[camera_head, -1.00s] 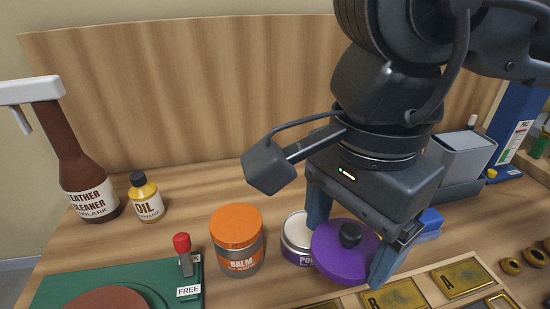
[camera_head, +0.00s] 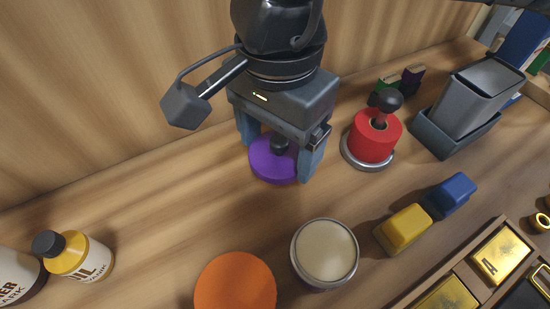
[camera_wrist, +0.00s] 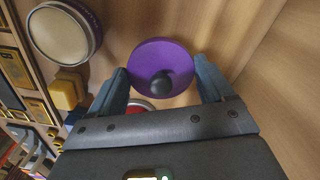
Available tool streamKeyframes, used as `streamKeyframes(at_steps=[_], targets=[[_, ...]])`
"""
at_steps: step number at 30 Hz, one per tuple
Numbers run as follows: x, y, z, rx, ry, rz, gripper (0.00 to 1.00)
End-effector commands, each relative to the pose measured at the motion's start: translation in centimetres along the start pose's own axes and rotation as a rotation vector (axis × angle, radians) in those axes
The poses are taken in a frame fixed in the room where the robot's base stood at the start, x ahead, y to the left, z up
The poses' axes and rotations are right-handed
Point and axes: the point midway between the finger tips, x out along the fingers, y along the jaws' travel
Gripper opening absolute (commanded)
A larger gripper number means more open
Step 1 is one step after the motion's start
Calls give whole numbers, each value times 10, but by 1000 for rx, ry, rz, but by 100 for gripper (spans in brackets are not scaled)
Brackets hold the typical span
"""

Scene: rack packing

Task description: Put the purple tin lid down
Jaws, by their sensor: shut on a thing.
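The purple tin lid (camera_head: 270,166) is a round disc with a black knob. My gripper (camera_head: 281,156) is shut on it, one finger at each side, above the bare wood at the back of the bench. In the wrist view the lid (camera_wrist: 150,56) lies between the two fingers of my gripper (camera_wrist: 162,80). I cannot tell whether the lid touches the bench. The open polish tin (camera_head: 326,251) with pale contents stands in front of the lid, apart from it; it also shows in the wrist view (camera_wrist: 60,34).
An orange-lidded balm jar (camera_head: 235,284), an oil bottle (camera_head: 75,257), yellow (camera_head: 403,228) and blue (camera_head: 453,193) blocks and a grey bin (camera_head: 478,98) stand around. Bare wood lies left of the lid.

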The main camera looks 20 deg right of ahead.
Motion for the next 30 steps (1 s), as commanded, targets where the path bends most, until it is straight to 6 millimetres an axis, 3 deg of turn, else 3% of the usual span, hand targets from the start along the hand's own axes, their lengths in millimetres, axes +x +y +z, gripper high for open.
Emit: streamKeyframes(at_steps=[12,27,28,30], targets=[[46,0,0,1,-1,1,52],[53,0,0,0,1,0,52],[52,0,0,0,0,0,84],[51,0,0,0,0,0,90]])
